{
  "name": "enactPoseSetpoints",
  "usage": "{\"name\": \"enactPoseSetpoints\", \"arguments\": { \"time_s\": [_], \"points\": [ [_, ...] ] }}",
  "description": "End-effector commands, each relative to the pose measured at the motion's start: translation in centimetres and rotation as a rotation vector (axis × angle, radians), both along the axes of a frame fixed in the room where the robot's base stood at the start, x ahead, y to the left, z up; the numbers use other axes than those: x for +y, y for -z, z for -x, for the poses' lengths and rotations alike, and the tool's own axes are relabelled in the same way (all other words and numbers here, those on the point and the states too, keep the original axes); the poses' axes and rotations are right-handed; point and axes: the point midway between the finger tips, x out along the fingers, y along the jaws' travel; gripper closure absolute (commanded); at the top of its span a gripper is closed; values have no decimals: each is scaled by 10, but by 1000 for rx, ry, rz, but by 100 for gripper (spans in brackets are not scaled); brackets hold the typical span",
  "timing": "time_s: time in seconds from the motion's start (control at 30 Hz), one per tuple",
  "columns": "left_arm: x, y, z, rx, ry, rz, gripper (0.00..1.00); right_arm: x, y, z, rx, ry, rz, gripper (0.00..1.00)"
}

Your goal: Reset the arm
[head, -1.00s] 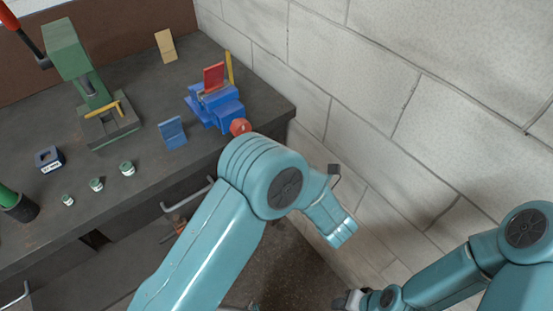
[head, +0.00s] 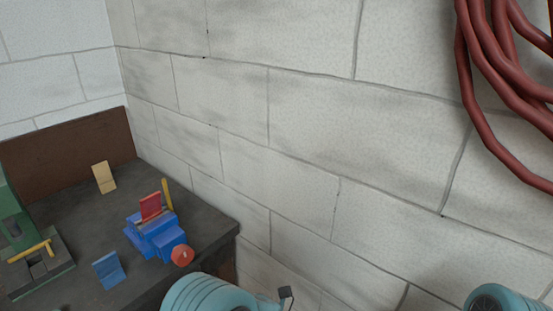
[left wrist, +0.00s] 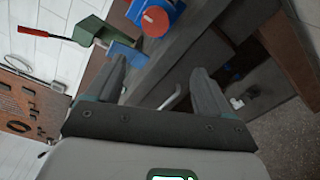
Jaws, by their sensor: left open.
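My left arm shows at the bottom of the head view, but its gripper is out of that picture. In the left wrist view my left gripper (left wrist: 160,92) has its two dark fingers spread wide apart with nothing between them. Beyond the fingers lie the bench edge and a drawer handle. My right gripper is in neither view; only a rounded teal part of my right arm shows at the head view's lower right corner.
The dark bench (head: 205,222) stands at lower left against a block wall (head: 330,130). On it are a blue vise (head: 155,238) holding a red piece (head: 151,207), a blue bracket (head: 108,270), a tan bracket (head: 104,177) and a green press (head: 17,225). Red hose (head: 480,110) hangs at upper right.

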Motion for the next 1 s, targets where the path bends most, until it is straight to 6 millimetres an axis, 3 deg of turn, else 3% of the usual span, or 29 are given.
{"name": "enactPoseSetpoints", "arguments": {
  "time_s": [0.13, 0.27, 0.33, 0.4, 0.5, 0.6, 0.73, 0.77, 0.9, 1.0],
  "points": [
    [39, 65, 38, 102, -184, 258, 19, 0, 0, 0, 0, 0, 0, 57],
    [61, 138, 115, 144, -543, 615, 19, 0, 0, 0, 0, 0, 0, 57],
    [55, 169, 165, 107, -814, 813, 19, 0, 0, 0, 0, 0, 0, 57],
    [36, 192, 213, 10, -1146, 994, 19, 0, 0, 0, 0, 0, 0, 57],
    [-4, 208, 254, -239, -1652, 1175, 19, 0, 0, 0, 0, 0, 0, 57],
    [-37, 213, 261, -603, -2138, 1237, 19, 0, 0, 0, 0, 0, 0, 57],
    [-46, 217, 240, -1144, -2596, 1167, 19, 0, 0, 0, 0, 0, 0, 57],
    [-43, 218, 235, 1245, 2634, -1126, 19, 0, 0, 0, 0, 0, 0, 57],
    [-27, 221, 219, 1365, 2350, -849, 19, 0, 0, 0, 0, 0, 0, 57],
    [-22, 221, 216, 1393, 2273, -784, 19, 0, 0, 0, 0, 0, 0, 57]
  ]
}}
